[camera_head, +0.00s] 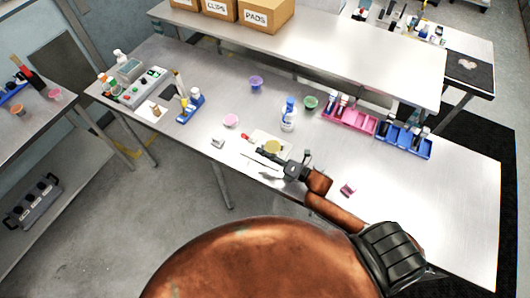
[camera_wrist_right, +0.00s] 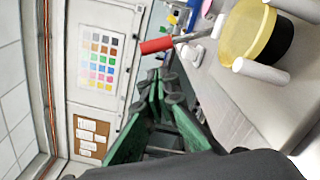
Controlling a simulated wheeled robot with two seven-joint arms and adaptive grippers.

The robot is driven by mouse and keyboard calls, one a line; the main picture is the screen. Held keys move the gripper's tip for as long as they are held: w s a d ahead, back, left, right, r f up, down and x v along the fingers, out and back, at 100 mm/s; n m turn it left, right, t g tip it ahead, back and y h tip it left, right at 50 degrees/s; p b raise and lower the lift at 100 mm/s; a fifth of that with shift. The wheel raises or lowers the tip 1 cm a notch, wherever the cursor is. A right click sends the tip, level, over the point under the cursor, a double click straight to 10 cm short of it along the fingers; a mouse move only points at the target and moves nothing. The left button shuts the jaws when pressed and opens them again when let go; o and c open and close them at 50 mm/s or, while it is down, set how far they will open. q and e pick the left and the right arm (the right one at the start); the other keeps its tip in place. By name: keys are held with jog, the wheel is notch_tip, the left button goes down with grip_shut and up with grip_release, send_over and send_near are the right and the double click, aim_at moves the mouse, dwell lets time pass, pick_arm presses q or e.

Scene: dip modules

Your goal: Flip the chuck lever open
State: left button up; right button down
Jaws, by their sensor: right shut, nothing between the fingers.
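My right gripper (camera_head: 264,156) reaches in over the near edge of the main table, pointing left, with its fingers shut and empty. In the right wrist view its green fingers (camera_wrist_right: 163,92) meet at their tips. A small grey device (camera_head: 217,143) sits on the table left of the fingertips, clear of them. I cannot make out a chuck lever for certain in either view. A dark pot with a yellow top (camera_head: 272,147) stands just beyond the gripper; it also shows in the right wrist view (camera_wrist_right: 246,32). My left gripper is not in view.
A red-handled tool (camera_wrist_right: 157,45) lies near the yellow pot. A white bottle with a blue top (camera_head: 289,116) and a pink pot (camera_head: 231,120) stand farther back. Pink (camera_head: 350,119) and blue (camera_head: 404,142) racks stand right. A control box (camera_head: 140,87) and blue stand (camera_head: 191,105) are left.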

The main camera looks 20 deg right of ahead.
aim_at(248, 137)
jog(key=p+x, duration=0.1)
jog(key=x, duration=0.3)
jog(key=shift+w+a+r, duration=0.1)
jog(key=shift+w+a, duration=0.5)
jog(key=shift+w, duration=0.15)
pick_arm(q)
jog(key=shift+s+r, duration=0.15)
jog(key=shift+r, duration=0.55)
pick_arm(e)
jog(key=shift+w+a, duration=0.1)
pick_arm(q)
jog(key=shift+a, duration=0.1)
